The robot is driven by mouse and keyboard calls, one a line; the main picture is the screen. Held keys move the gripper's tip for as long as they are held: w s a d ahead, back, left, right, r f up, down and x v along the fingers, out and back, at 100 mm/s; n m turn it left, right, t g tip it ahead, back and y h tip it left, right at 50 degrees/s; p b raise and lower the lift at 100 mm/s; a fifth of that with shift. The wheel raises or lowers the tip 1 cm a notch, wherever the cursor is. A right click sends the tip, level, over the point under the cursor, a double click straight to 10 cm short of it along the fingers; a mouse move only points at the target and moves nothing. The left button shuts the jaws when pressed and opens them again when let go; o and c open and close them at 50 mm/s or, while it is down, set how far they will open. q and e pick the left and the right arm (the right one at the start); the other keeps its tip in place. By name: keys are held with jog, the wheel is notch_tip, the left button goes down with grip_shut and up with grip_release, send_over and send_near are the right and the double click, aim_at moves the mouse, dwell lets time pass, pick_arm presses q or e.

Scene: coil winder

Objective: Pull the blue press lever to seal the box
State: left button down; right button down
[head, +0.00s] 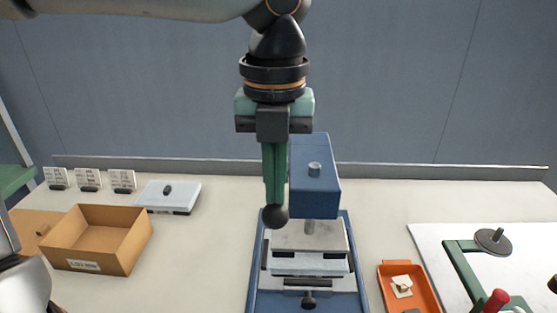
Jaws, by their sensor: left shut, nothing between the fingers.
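The blue press (315,185) stands at the middle of the table on a blue base. A black ball knob (275,216), apparently the end of its lever, shows left of the press head; the lever's shaft is mostly hidden. A pale box (310,264) with dark clips sits under the press's grey plate (308,236). My left gripper (274,198) points down with its green fingers shut and empty. Its tips are right at the knob in the picture; I cannot tell if they touch it. My right gripper is not in view.
An open cardboard box (98,240), a pale lidded case (168,196) and small label cards (88,179) stand at left. An orange tray (424,290) holds small pieces at right, beside a green winder (465,262) with a red handle on a white mat. A ledge runs behind.

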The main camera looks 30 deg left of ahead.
aim_at(275, 227)
pick_arm(q)
jog(key=shift+f, duration=0.25)
jog(key=shift+s+d+f+b, duration=0.1)
jog(key=shift+s+f+b, duration=0.05)
jog(key=shift+f+b, duration=0.3)
jog(key=shift+s+d+f+b, duration=0.1)
jog(key=shift+f+b, duration=0.3)
jog(key=shift+f, duration=0.05)
jog(key=shift+s+f+b, duration=0.1)
jog(key=shift+f+b, duration=0.9)
jog(key=shift+f, duration=0.2)
jog(key=shift+f+b, duration=0.9)
jog(key=shift+f+b, duration=0.45)
jog(key=shift+f, duration=0.15)
